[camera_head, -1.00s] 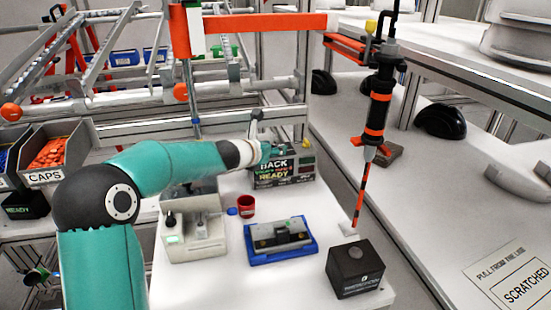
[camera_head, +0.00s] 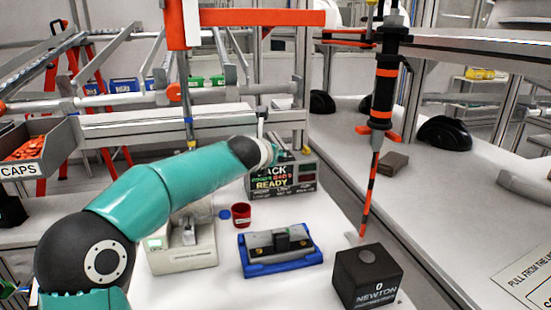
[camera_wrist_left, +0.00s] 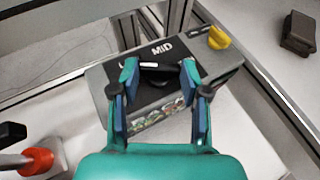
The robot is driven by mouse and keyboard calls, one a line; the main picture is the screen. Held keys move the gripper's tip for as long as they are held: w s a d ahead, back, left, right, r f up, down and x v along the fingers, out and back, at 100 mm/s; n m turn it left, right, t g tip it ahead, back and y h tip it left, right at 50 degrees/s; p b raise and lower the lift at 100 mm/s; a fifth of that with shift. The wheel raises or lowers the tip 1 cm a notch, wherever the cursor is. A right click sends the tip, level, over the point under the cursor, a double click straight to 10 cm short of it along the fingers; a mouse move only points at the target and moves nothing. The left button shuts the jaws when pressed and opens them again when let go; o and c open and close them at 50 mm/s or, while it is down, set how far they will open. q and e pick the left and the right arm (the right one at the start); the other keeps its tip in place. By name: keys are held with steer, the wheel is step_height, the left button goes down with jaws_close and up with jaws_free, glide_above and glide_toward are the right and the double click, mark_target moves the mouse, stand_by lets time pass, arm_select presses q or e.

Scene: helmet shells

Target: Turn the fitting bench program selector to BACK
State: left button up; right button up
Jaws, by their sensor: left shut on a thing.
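The fitting bench program selector box (camera_head: 283,180) stands at the back of the white bench. Its front display shows READY and a larger word above, read as BACK, partly covered by my arm. In the left wrist view, the box's dark top (camera_wrist_left: 110,85) has a MID label and a black selector knob (camera_wrist_left: 156,82). My left gripper (camera_wrist_left: 160,72) has a finger on each side of the knob and is shut on it. Another label left of MID is mostly hidden by a finger. In the head view, my left gripper (camera_head: 280,156) is largely hidden behind my wrist. My right gripper is not in view.
A yellow knob (camera_wrist_left: 218,38) sits on the box's right end. An orange-black driver (camera_head: 382,100) hangs at right.

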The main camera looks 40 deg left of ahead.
arm_select(q)
steer(key=o, duration=1.1)
steer(key=shift+f, duration=0.1)
steer(key=shift+o, duration=0.2)
steer(key=v, duration=1.2)
